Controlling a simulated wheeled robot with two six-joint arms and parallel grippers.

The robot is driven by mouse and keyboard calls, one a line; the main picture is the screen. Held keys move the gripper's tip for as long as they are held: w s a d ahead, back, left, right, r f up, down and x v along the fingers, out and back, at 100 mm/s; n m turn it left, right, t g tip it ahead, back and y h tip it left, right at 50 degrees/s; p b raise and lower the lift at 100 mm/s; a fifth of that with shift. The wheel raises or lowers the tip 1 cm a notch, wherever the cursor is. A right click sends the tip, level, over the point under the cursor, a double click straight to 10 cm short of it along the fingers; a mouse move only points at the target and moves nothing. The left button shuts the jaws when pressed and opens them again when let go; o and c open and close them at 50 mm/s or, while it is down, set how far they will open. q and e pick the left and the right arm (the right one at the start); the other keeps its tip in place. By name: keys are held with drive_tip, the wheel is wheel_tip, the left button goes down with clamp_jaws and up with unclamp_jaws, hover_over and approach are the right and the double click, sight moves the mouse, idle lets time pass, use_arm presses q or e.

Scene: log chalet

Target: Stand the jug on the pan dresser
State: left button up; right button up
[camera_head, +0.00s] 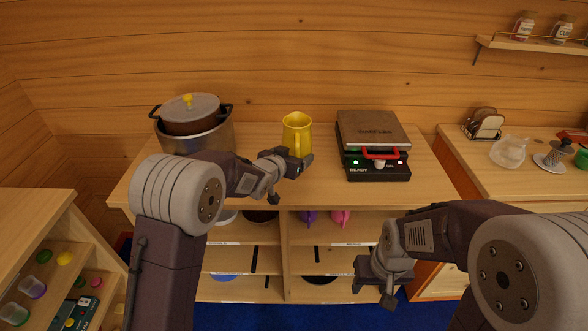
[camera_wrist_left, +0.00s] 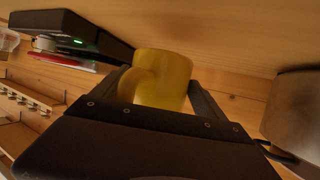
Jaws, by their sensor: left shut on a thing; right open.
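The yellow jug (camera_head: 297,131) stands upright on the top of the pan dresser (camera_head: 255,203), between a pot and a waffle maker. It also shows in the left wrist view (camera_wrist_left: 165,78), between the two fingers. My left gripper (camera_head: 290,160) is shut on the jug from the front. In the left wrist view the left gripper (camera_wrist_left: 160,95) has one finger on each side of the jug. My right gripper (camera_head: 375,287) is open and empty, low in front of the dresser's shelves. Whether the jug's base fully bears on the dresser top is hard to tell.
A lidded pot (camera_head: 190,113) sits in a larger pan (camera_head: 212,138) left of the jug. The waffle maker (camera_head: 375,166) stands to the right. A counter (camera_head: 520,180) holds a toast rack (camera_head: 484,126) and a glass jar (camera_head: 509,152). A shelf unit (camera_head: 40,225) is at the left.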

use_arm(q)
drive_tip(key=shift+w+f, duration=0.15)
drive_tip(key=shift+f, duration=0.05)
drive_tip(key=shift+s+f, duration=0.2)
wheel_tip(320, 180, down, 2)
drive_tip(key=shift+f, duration=0.25)
drive_tip(key=shift+w+f, duration=0.1)
drive_tip(key=shift+f, duration=0.3)
drive_tip(key=shift+f+b, duration=0.1)
drive_tip(key=shift+b, duration=0.35)
